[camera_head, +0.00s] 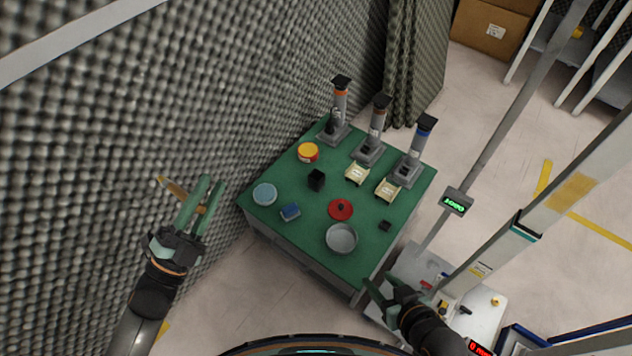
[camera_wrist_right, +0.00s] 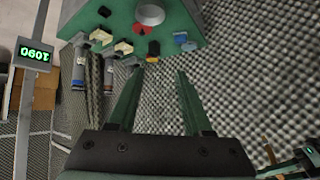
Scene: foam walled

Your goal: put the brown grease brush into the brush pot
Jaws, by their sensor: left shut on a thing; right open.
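My left gripper (camera_head: 212,183) is off the left side of the green table, in front of the foam wall. It is shut on the brown grease brush (camera_head: 176,190), a thin brown stick with a pale tip pointing left. The brush also shows at lower right in the right wrist view (camera_wrist_right: 268,150). A small black square pot (camera_head: 316,179), seemingly the brush pot, stands on the table's left half; its inside is too dark to make out. My right gripper (camera_head: 376,290) is open and empty by the table's front corner. Its fingers also show in the right wrist view (camera_wrist_right: 160,76).
The green table (camera_head: 300,235) holds a light blue disc (camera_head: 265,194), blue block (camera_head: 290,212), orange-yellow tin (camera_head: 308,152), red lid (camera_head: 340,210), grey bowl (camera_head: 341,239) and two cream trays (camera_head: 387,190). Three upright stands (camera_head: 376,130) line the back. Foam wall (camera_head: 200,90) borders the left.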

